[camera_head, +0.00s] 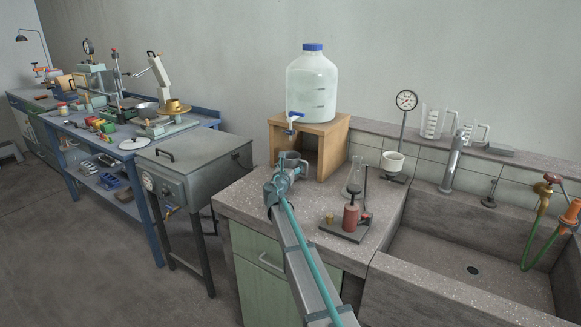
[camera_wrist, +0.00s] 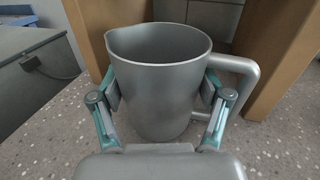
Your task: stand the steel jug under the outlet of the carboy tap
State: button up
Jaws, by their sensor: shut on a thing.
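The steel jug (camera_head: 291,158) is grey and upright, at the front of the wooden stand. In the wrist view the jug (camera_wrist: 160,85) has its mouth up, its spout to the left and its handle to the right. My gripper (camera_head: 286,169) is shut on the jug, with one finger on each side of its body. The carboy (camera_head: 312,85) stands on the wooden stand (camera_head: 327,132). Its tap (camera_head: 293,121) has a blue handle and juts out at the front, above the jug in the head view. The tap is outside the wrist view. I cannot tell whether the jug touches the bench.
The stand's legs (camera_wrist: 284,62) rise behind the jug on both sides. A burner-like red device (camera_head: 351,217) and a glass flask (camera_head: 355,178) are on the bench to the right. A stone sink (camera_head: 470,268) lies further right. A grey metal box (camera_head: 195,162) stands left.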

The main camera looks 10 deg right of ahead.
jog(key=shift+f, duration=0.2)
jog(key=o, duration=1.2)
jog(key=shift+r, duration=0.1)
jog(key=shift+r, duration=0.15)
jog(key=v, duration=1.1)
jog(key=shift+s, duration=0.25)
jog(key=shift+s+a, duration=0.2)
jog(key=shift+s, duration=0.1)
